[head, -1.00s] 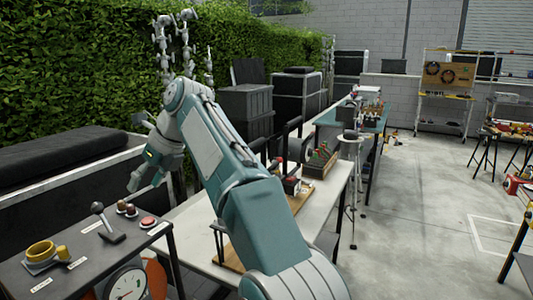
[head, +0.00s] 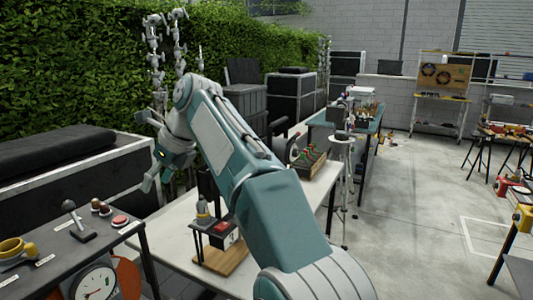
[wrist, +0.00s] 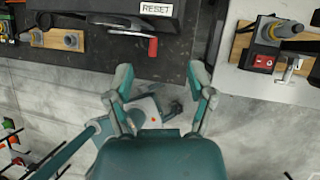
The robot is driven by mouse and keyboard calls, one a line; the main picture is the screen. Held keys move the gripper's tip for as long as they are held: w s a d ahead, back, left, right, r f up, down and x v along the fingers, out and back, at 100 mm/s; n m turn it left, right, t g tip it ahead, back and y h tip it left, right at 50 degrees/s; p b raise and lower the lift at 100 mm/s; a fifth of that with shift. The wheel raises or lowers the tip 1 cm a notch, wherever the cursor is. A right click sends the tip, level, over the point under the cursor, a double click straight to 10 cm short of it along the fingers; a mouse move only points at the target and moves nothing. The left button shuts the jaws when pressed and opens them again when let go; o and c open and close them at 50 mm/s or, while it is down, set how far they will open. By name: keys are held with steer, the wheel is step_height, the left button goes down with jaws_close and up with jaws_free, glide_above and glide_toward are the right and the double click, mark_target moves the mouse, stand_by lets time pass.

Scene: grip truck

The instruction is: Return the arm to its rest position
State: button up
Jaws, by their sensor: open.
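My gripper (head: 150,150) is at the left in the head view, at the end of my bent teal and white arm. It hangs over the gap between the dark table and the white table. In the wrist view my gripper (wrist: 160,90) has its two fingers spread, with nothing between them. Beyond the fingers are the dark table's edge, a red lever and the grey floor. My arm hides part of the white table in the head view.
Open floor lies at the right.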

steer(key=s+d+n+t+h, duration=0.1)
steer(key=s+d+n+t, duration=0.2)
steer(key=d, duration=0.7)
steer(key=s+d+n+h, duration=0.15)
steer(key=d+n, duration=0.35)
steer(key=d, duration=0.5)
steer(key=s+d+f+n+t+h, duration=0.2)
steer(key=s+d+f+n+h, duration=0.1)
steer(key=s+d+f+n, duration=1.1)
steer(key=s+d+f, duration=0.3)
steer(key=s+f, duration=0.1)
steer(key=s, duration=0.2)
steer(key=shift+s+d+f+h, duration=0.2)
steer(key=shift+d+f+h, duration=0.05)
steer(key=shift+d+h, duration=0.15)
steer(key=shift+c, duration=0.9)
